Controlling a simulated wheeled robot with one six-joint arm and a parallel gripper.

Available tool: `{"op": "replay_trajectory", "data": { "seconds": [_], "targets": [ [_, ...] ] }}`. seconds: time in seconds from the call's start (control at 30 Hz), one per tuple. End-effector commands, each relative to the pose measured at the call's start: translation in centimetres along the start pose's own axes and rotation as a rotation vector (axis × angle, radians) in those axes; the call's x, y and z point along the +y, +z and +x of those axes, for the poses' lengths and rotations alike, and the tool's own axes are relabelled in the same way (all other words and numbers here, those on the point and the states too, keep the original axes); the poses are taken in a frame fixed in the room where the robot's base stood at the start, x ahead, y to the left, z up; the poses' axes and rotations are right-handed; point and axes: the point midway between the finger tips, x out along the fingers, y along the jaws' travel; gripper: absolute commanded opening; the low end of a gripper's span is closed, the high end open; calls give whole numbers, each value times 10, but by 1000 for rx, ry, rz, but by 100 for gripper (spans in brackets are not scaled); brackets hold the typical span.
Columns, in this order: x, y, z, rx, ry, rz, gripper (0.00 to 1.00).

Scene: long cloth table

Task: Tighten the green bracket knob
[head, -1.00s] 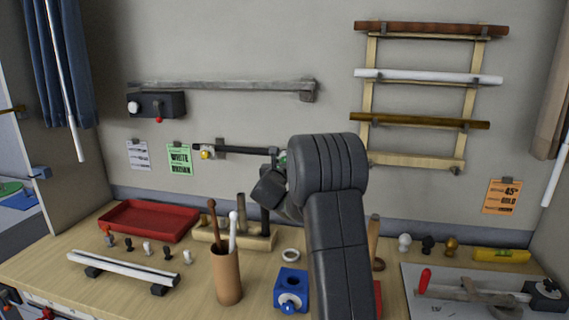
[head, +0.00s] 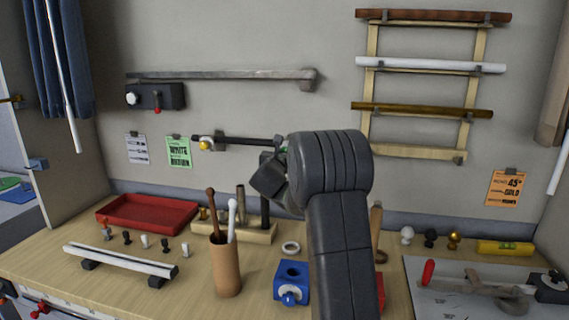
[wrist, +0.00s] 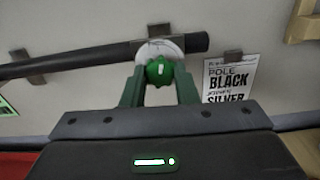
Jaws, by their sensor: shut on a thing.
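The green bracket knob (wrist: 160,72) sits in front of a pale round bracket plate (wrist: 158,48) on the wall, in the wrist view. A black pole (wrist: 90,60) runs across behind it, and its end shows to the right of the knob. My gripper (wrist: 160,88) is shut on the green knob, with one green finger on each side. In the head view, the black pole (head: 240,140) runs from a bracket with a gold knob (head: 205,145) to my arm. My arm hides most of the green knob and its bracket there.
A paper reading "POLE BLACK" and "SILVER" (wrist: 230,78) hangs right of the bracket. Below are a red tray (head: 147,228), a brown cup with rods (head: 226,268) and a blue block (head: 291,292). A rack of rods (head: 420,108) hangs at right.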

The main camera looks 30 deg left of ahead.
Motion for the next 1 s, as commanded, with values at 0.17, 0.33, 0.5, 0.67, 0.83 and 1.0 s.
{"op": "replay_trajectory", "data": {
  "seconds": [0.17, 0.33, 0.5, 0.67, 0.83, 1.0],
  "targets": [
    [0, -8, 0, -4, 1, 133, 4],
    [0, -8, 0, -5, 2, 271, 4],
    [1, -7, -1, -4, 2, 418, 4],
    [1, -7, 0, -4, 2, 568, 4],
    [1, -6, 0, -3, 2, 730, 4],
    [2, -5, 0, -3, 3, 892, 4]
  ]
}}
